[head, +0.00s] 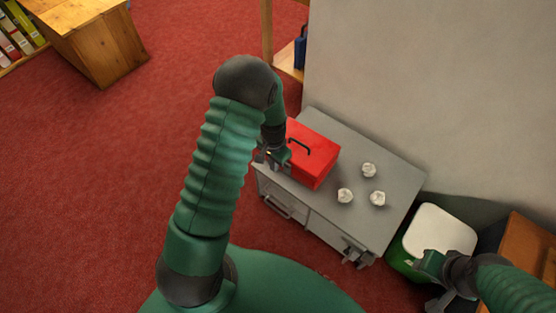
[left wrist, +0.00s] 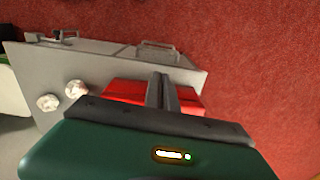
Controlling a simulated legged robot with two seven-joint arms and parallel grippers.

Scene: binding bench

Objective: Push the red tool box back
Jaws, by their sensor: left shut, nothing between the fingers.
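My left gripper (head: 272,157) is at the box's left front side, shut and empty. In the left wrist view its closed fingers (left wrist: 161,92) overlap the red tool box (left wrist: 124,92); I cannot tell whether they touch it. My wrist hides much of the box there. My right gripper (head: 431,284) is at the lower right, away from the box; its jaw state is unclear.
Three crumpled white lumps (head: 345,195) lie on the cabinet top, right of the box. A pale wall (head: 420,85) stands behind the cabinet. A green bin with a white top (head: 443,230) stands to its right. Red carpet (head: 130,160) lies open at left.

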